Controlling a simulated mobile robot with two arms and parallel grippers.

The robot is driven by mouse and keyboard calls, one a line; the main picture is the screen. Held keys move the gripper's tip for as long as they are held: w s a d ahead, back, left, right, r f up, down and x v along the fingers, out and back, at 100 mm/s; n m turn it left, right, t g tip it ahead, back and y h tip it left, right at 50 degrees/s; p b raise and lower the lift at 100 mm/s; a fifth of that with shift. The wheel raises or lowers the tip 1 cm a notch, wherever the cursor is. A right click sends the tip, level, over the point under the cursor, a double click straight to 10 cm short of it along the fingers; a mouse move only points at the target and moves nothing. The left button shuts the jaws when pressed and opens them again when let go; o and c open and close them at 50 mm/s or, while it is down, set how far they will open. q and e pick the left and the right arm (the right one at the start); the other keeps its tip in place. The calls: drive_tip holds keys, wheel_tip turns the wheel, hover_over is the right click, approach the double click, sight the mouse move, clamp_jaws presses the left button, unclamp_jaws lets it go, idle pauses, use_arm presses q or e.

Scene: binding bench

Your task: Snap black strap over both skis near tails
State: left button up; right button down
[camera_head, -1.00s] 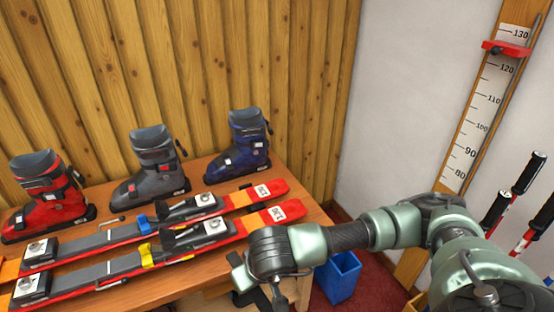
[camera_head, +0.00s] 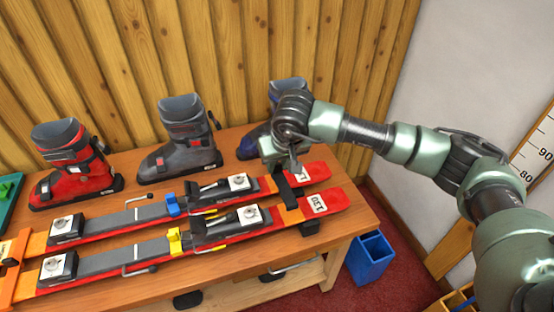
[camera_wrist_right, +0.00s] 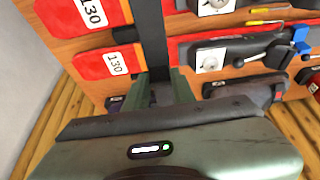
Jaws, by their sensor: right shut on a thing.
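Two red skis lie side by side on the bench, the far ski (camera_head: 318,171) and the near ski (camera_head: 333,200), their ends labelled 130. The black strap (camera_head: 287,192) runs across both skis just inside these labelled ends. In the right wrist view the strap (camera_wrist_right: 151,30) runs up from between the fingers. My right gripper (camera_head: 280,172) is shut on the strap by the far ski; its fingertips show in the wrist view (camera_wrist_right: 160,80). Whether the strap is fastened cannot be told. My left gripper is out of view.
A red boot (camera_head: 73,165), a grey boot (camera_head: 180,145) and a blue boot (camera_head: 252,143), partly hidden by my right arm, stand behind the skis. A blue bin (camera_head: 370,260) is on the floor to the right. The wooden wall is close behind.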

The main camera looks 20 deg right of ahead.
sight(279, 176)
wheel_tip(279, 176, down, 5)
drive_tip(key=shift+f+b, duration=0.1)
drive_tip(key=shift+b, duration=1.15)
drive_tip(key=shift+f+b, duration=0.65)
drive_tip(key=shift+b, duration=0.05)
drive_tip(key=c, duration=1.9)
unclamp_jaws()
drive_tip(key=shift+r, duration=0.1)
clamp_jaws()
drive_tip(key=shift+f+b, duration=0.5)
drive_tip(key=shift+b, duration=0.2)
drive_tip(key=shift+s+f, duration=0.1)
drive_tip(key=shift+f, duration=0.15)
